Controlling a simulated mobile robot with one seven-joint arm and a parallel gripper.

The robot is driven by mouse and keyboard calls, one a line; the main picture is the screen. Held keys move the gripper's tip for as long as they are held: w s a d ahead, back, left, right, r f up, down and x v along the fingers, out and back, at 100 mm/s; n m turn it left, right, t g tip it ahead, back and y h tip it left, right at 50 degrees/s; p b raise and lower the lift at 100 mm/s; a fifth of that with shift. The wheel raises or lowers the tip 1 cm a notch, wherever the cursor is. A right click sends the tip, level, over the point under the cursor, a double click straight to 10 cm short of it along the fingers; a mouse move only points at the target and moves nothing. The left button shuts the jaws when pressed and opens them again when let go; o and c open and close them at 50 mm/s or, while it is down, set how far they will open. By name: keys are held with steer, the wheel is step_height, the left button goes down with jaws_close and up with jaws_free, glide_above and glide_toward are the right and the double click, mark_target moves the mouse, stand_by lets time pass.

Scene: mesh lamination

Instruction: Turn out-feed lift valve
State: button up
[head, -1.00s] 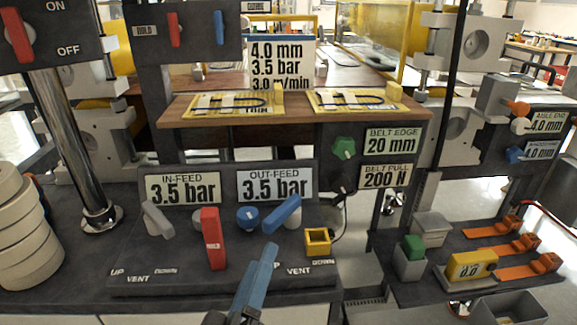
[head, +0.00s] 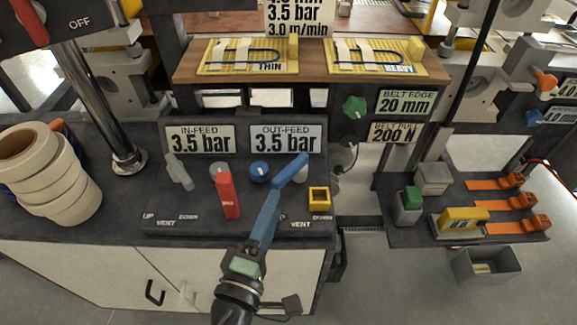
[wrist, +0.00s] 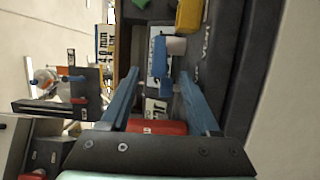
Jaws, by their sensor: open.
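The out-feed lift valve has a blue lever (head: 292,170) on a grey hub, below the OUT-FEED 3.5 bar sign (head: 285,141). The lever slants up to the right in the head view. My gripper (head: 271,196) reaches up from the front, its blue fingers overlapping the lever's lower end in that view. In the wrist view my gripper (wrist: 158,82) is open, and the blue lever (wrist: 160,62) shows ahead, between the fingertips. I cannot tell whether the fingers touch it. The red lever (head: 228,195) stands to the left, and also shows between the fingers' bases in the wrist view (wrist: 160,127).
A blue knob (head: 259,172) sits just left of the lever, and a yellow square socket (head: 319,198) just right. The grey in-feed lever (head: 179,171) is farther left. White tape rolls (head: 50,175) stand at far left. A wooden shelf (head: 310,72) overhangs behind.

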mark_target(284, 183)
steer(key=p+x, duration=0.1)
steer(key=x, duration=0.8)
steer(key=shift+w+d, duration=0.15)
steer(key=shift+w, duration=0.1)
jaws_close()
stand_by(1.0)
